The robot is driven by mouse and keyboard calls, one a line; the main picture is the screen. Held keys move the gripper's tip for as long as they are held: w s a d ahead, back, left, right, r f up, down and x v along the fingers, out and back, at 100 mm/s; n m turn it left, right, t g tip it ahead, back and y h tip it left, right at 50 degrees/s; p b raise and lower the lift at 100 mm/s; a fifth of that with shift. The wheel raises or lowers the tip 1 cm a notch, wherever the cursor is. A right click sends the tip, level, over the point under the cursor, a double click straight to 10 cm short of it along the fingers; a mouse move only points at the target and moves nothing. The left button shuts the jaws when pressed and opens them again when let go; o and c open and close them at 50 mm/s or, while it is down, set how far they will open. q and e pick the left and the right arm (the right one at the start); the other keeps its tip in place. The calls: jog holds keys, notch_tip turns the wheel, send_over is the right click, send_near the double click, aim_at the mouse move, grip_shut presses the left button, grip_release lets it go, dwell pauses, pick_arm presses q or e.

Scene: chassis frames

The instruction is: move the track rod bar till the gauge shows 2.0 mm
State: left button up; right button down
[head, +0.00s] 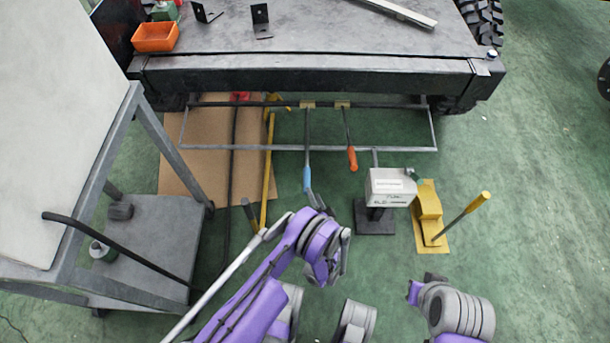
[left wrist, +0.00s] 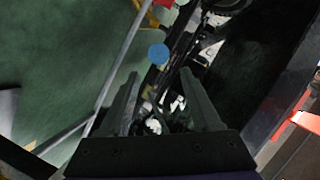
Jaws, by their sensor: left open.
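In the head view a dark track rod bar (head: 385,105) runs crosswise under the front of the chassis, with two yellow clamps (head: 308,104) on it. A blue-handled lever (head: 307,177) and an orange-handled lever (head: 351,158) hang from it. The gauge (head: 391,186) is a pale box on a dark stand; its figures are too small to read. My left gripper (head: 316,200) is just below the blue handle. In the left wrist view the gripper (left wrist: 162,95) is open, with a round blue end (left wrist: 158,53) ahead of its fingers. My right gripper does not show.
A grey frame (head: 320,149) surrounds the bar area. A grey cart (head: 150,225) is at the left, near a cardboard sheet (head: 185,170). Green floor is clear at the right.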

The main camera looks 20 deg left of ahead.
aim_at(306, 178)
pick_arm(q)
jog(key=b+x, duration=0.2)
jog(key=x, duration=0.8)
grip_shut()
dwell(1.2)
